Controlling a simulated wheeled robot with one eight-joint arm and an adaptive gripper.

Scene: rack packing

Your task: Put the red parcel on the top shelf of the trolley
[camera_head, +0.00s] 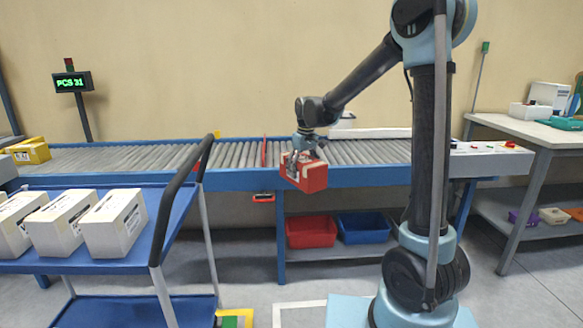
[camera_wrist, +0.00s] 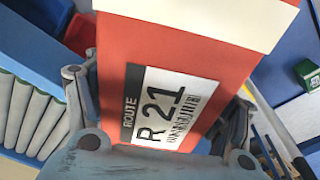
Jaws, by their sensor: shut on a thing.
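The blue trolley (camera_head: 140,262) stands at the left, apart from the parcel. Several white boxes (camera_head: 115,222) stand on its top shelf; the right part of that shelf is partly behind the dark handle.
The roller conveyor (camera_head: 225,155) runs across the back, with a yellow parcel (camera_head: 28,151) at its left end. A red bin (camera_head: 311,232) and a blue bin (camera_head: 365,229) sit on a shelf below. The trolley's dark handle (camera_head: 184,195) rises between its shelf and the parcel.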

